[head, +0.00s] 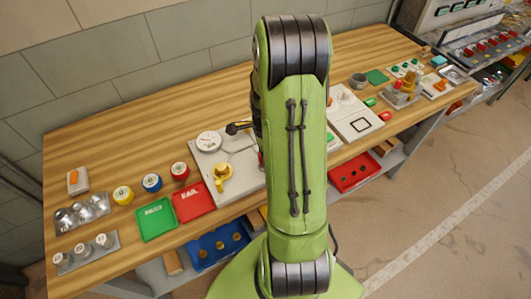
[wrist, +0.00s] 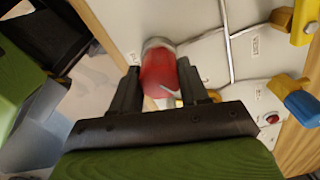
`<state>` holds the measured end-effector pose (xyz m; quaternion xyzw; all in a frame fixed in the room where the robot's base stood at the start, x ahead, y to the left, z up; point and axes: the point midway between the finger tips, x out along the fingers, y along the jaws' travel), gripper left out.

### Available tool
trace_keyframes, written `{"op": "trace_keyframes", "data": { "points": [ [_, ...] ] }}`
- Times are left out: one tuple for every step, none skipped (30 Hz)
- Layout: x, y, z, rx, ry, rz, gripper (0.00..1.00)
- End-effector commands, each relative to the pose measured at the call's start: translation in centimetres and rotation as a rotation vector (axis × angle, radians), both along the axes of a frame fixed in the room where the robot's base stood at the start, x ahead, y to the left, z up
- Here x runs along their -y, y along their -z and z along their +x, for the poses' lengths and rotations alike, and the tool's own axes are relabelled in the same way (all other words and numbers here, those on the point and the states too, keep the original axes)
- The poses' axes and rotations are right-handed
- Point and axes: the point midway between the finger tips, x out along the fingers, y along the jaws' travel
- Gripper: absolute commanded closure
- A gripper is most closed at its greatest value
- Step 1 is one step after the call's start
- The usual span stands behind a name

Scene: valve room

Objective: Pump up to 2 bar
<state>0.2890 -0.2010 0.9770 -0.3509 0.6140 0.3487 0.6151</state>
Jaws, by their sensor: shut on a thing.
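In the wrist view my gripper (wrist: 158,82) is shut on a red, rounded handle (wrist: 160,66) with a grey metal part at its far end. The handle sits against a pale panel (wrist: 205,22). In the head view my green arm hides the gripper and most of the handle. The panel (head: 240,165) lies on the bench left of my arm. It carries a round white gauge (head: 208,141), whose reading is too small to tell, and a yellow valve (head: 222,173). A black-ended lever (head: 237,128) stands at its back edge.
Green PASS (head: 156,219) and red FAIL (head: 193,201) trays lie left of the panel. In the wrist view a blue-ended yellow handle (wrist: 300,105) and a yellow part (wrist: 303,20) are to the right. Another panel (head: 355,118) stands right of my arm.

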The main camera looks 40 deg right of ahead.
Motion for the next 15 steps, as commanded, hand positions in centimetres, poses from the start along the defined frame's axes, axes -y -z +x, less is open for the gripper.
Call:
{"op": "trace_keyframes", "data": {
  "points": [
    [0.08,-0.04,0.04,0.002,0.006,-0.002,0.86],
    [0.08,-0.04,0.04,0.002,0.008,-0.002,0.86],
    [0.08,-0.05,0.04,0.002,0.011,-0.002,0.86],
    [0.08,-0.05,0.03,0.002,0.012,-0.002,0.86],
    [0.08,-0.05,0.03,0.002,0.013,-0.002,0.86],
    [0.09,-0.05,0.03,0.002,0.014,-0.002,0.86],
    [0.08,-0.05,0.03,0.001,0.014,-0.002,0.86],
    [0.09,-0.06,0.03,0.001,0.014,-0.002,0.86],
    [0.08,-0.06,0.02,0.001,0.014,-0.002,0.86],
    [0.08,-0.06,0.02,0.001,0.014,-0.002,0.86],
    [0.08,-0.06,0.02,0.001,0.014,-0.002,0.86],
    [0.08,-0.06,0.02,0.001,0.014,-0.002,0.86],
    [0.08,-0.06,0.02,0.001,0.014,-0.002,0.86],
    [0.08,-0.06,0.02,0.001,0.013,-0.002,0.86],
    [0.08,-0.06,0.02,0.001,0.013,-0.002,0.51]
  ]
}}
